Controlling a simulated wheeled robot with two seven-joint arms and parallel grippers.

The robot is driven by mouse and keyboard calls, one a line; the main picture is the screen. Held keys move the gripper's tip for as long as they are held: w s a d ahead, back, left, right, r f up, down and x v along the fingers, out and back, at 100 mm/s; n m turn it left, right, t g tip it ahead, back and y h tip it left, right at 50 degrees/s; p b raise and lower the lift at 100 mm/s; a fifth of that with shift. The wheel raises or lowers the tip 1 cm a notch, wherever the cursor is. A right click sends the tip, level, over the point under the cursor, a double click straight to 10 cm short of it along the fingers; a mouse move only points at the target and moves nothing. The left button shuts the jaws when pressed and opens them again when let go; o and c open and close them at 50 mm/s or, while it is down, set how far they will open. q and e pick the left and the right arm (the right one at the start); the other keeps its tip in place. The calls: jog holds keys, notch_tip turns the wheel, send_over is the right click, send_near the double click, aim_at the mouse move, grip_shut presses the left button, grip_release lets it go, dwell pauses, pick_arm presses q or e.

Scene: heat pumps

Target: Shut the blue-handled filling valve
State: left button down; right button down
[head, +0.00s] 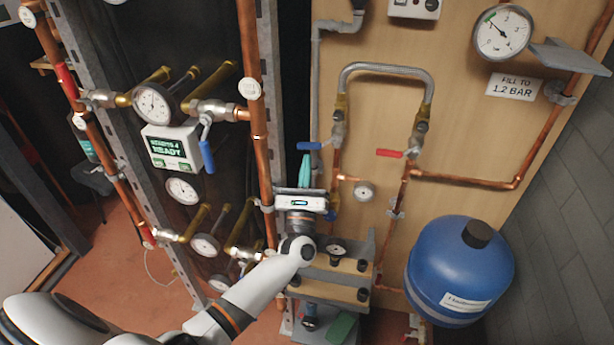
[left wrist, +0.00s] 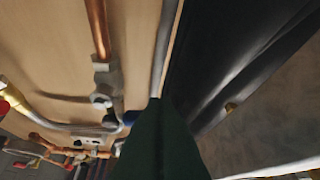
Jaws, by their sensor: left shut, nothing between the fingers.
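The blue-handled valve (head: 310,146) sits on the left leg of the braided hose loop on the wooden board. Its blue lever points left, about level, across the upright copper pipe. My left gripper (head: 305,160) points up just below the lever, its teal fingers shut and empty. Whether the tips touch the lever cannot be told. In the left wrist view, the dark green fingers (left wrist: 157,120) fill the lower middle, and a small blue part (left wrist: 130,117) shows beside their tips, partly hidden. My right gripper is not in view.
A red-handled valve (head: 388,153) is on the right leg of the hose (head: 385,70). A pressure gauge (head: 502,32) hangs above a "fill to 1.2 bar" label (head: 513,87). A blue tank (head: 460,270) stands right. Another blue lever (head: 207,156) hangs on the left pipework. A shelf (head: 335,262) lies below.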

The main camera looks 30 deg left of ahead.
pick_arm(q)
jog(key=shift+w+a+r, duration=0.1)
jog(key=shift+r, duration=0.25)
